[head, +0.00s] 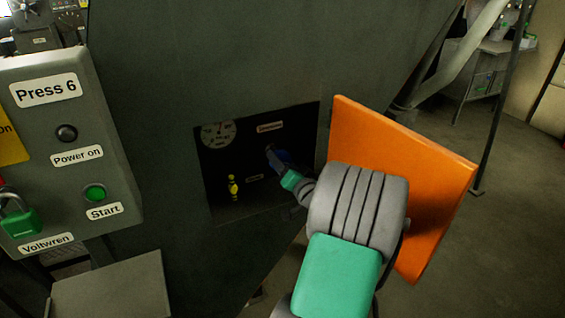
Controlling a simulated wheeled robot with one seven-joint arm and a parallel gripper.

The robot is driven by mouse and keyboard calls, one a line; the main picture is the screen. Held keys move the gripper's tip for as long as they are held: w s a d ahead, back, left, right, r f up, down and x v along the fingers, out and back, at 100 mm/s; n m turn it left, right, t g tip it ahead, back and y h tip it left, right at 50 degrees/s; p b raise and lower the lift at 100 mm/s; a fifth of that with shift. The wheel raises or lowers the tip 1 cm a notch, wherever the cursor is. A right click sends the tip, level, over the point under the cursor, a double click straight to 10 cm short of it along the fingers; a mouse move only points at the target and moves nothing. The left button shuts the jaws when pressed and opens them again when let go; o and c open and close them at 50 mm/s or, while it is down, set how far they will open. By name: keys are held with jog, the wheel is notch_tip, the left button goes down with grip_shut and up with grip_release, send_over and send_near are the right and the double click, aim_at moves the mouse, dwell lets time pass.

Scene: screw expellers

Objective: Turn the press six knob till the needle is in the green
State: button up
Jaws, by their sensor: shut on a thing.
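My gripper (273,157) reaches into the recess from the lower right and is shut on the knob (284,156). Only a bit of the knob shows, dark blue, beside my fingers; the rest is hidden by them. A small white label is above the knob. The Press 6 control box (60,140) stands at the left.
An orange door (430,165) stands open right of the recess, close behind my arm. A yellow valve or fitting (233,187) is at the recess's lower left. A green padlock (22,222) hangs on the control box. Open floor lies at the right.

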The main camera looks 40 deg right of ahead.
jog(key=m+p, duration=0.1)
jog(key=m, duration=0.3)
jog(key=shift+m, duration=0.4)
dwell(0.4)
jog(key=o, duration=1.4)
jog(key=b+v, duration=0.1)
jog(key=v, duration=0.6)
jog(key=shift+s+a, duration=0.1)
jog(key=shift+s, duration=0.3)
